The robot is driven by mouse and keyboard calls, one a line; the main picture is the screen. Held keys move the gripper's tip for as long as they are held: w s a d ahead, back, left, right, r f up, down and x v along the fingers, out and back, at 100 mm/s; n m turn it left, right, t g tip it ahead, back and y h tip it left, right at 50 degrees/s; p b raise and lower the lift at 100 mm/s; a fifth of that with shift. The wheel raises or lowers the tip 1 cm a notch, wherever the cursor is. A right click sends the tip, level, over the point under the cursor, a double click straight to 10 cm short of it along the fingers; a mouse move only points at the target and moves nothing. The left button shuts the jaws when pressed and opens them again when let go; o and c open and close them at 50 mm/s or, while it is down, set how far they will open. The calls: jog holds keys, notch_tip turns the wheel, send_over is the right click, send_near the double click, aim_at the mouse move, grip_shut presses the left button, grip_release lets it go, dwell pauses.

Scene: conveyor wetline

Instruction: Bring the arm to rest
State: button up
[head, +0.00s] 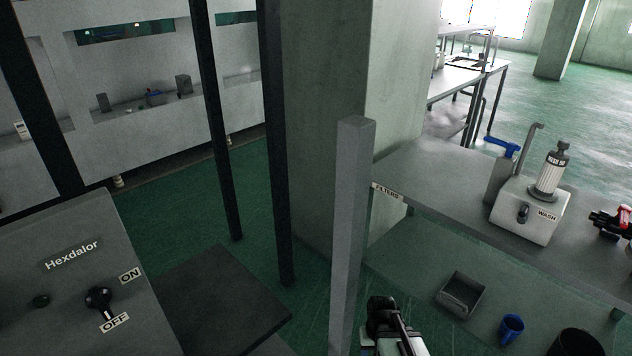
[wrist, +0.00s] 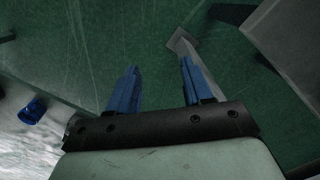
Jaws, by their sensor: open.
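My gripper (wrist: 160,66) shows in the wrist view with its two blue fingers spread apart. Nothing is between them; green floor lies behind the gap. A grey bar end shows just beyond the right fingertip; I cannot tell how far it is. In the head view a dark and white part of my arm (head: 393,338) stands at the bottom edge, right of a grey post (head: 352,220). The fingers cannot be made out there.
A grey bench (head: 450,215) at right carries a WASH unit (head: 527,212). Its lower shelf holds a grey tray (head: 462,296) and a blue cup (head: 511,328). A Hexdalor panel (head: 70,285) with an ON/OFF knob is at left, beside a dark slab (head: 215,300).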

jog(key=s+f+g, duration=0.3)
jog(key=s+f, duration=0.5)
jog(key=s, duration=0.5)
jog(key=s+f+g, duration=0.2)
jog(key=s+f, duration=0.6)
jog(key=s, duration=0.5)
jog(key=shift+g, duration=0.4)
